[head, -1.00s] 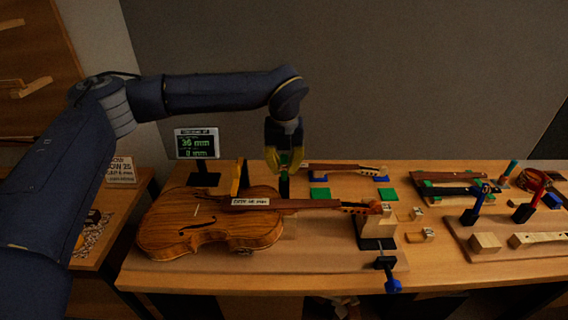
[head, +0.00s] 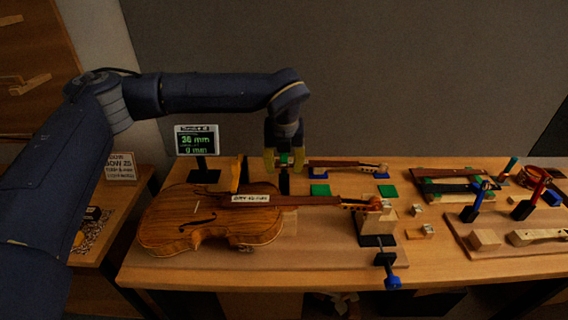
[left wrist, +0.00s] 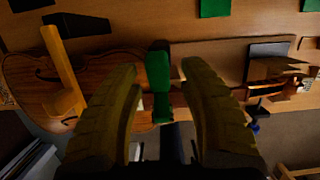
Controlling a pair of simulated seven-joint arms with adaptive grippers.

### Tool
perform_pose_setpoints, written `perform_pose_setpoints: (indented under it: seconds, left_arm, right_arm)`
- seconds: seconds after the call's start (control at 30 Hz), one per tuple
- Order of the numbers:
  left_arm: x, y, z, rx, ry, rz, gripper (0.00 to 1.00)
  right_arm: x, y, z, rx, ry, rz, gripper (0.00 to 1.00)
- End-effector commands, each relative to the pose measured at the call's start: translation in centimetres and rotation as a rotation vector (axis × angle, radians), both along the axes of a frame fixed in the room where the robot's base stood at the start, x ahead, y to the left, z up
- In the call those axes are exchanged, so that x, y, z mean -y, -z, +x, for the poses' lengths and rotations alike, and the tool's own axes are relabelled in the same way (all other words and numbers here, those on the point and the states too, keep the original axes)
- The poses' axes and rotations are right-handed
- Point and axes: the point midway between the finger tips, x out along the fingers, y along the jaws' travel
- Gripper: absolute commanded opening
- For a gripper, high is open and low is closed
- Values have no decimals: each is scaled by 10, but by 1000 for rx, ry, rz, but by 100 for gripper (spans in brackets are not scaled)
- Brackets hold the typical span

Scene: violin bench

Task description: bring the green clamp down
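The green clamp (left wrist: 158,75) stands between the two yellow-tipped fingers of my left gripper (left wrist: 158,68) in the left wrist view. A strip of bench shows on each side of it, so the fingers look open around it, not pressed on it. In the head view, my left gripper (head: 284,162) is just behind the violin's neck, with a green part of the clamp (head: 284,158) between its fingers and a dark part below. The violin (head: 210,228) lies on the bench with its neck to the right. My right gripper is in neither view.
A small display (head: 197,140) reading 36 mm and 0 mm stands behind the violin. A yellow upright piece (head: 236,175) is left of the gripper. Green pads (head: 320,190) and a neck on blue blocks (head: 347,168) lie to the right. A blue-handled clamp (head: 391,282) is at the front edge.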

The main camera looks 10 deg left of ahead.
Motion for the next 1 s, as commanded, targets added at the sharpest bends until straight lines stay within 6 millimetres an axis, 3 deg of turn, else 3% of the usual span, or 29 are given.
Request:
perform_pose_setpoints:
  seconds: [0.37, 0.8, 1.0]
  left_arm:
    - [1, -11, -1, 3, 0, -1, 42]
    - [4, -81, -17, 5, 0, 0, 42]
    - [5, -105, -23, 2, 0, -1, 42]
  right_arm:
    - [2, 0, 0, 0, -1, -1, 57]
    - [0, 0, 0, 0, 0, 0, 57]
    - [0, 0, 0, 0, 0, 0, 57]
